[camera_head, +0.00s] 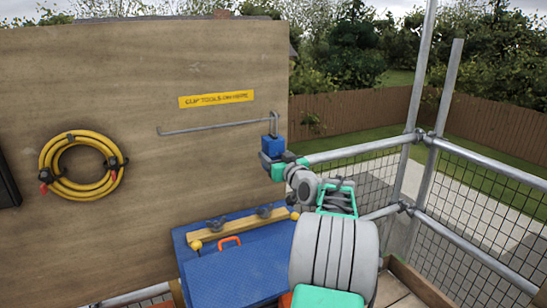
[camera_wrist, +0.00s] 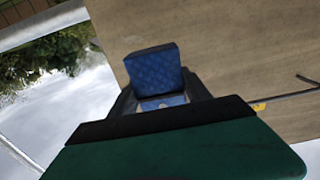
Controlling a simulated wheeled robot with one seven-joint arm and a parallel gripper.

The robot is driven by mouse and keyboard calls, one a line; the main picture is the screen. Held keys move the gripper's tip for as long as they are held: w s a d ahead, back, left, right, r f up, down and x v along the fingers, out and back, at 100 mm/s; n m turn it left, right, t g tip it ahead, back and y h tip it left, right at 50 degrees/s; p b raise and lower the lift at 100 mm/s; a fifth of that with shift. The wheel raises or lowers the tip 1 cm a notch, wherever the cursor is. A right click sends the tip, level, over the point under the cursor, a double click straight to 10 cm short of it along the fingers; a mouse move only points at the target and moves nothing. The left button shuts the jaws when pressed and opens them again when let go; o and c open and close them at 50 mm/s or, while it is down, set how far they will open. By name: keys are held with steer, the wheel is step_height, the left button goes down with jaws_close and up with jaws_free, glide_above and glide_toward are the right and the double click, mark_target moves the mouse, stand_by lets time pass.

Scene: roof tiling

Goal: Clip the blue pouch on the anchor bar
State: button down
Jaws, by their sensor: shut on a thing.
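The blue pouch (camera_head: 272,147) is held at the end of my arm, in front of the right part of the wooden board. A grey hook or clip stands up from its top. My gripper (camera_head: 270,158) is shut on the pouch. In the wrist view the quilted blue pouch (camera_wrist: 155,72) shows between the dark fingers of my gripper (camera_wrist: 160,100). The anchor bar (camera_head: 205,128) is a thin grey rod on the board, with its right end close to the pouch's clip. I cannot tell whether clip and bar touch. The bar's bent end (camera_wrist: 307,80) also shows in the wrist view, apart from the pouch.
A yellow "clip tools" sign (camera_head: 216,99) is above the bar. A coiled yellow hose (camera_head: 80,165) hangs at left. A blue case (camera_head: 235,272) with an orange handle sits below. Metal railings (camera_head: 480,165) with mesh stand at right.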

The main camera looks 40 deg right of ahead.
steer(key=shift+w+r, duration=0.1)
steer(key=shift+w+d, duration=0.2)
steer(key=shift+w, duration=0.45)
steer(key=shift+w+b, duration=0.1)
steer(key=shift+b, duration=0.2)
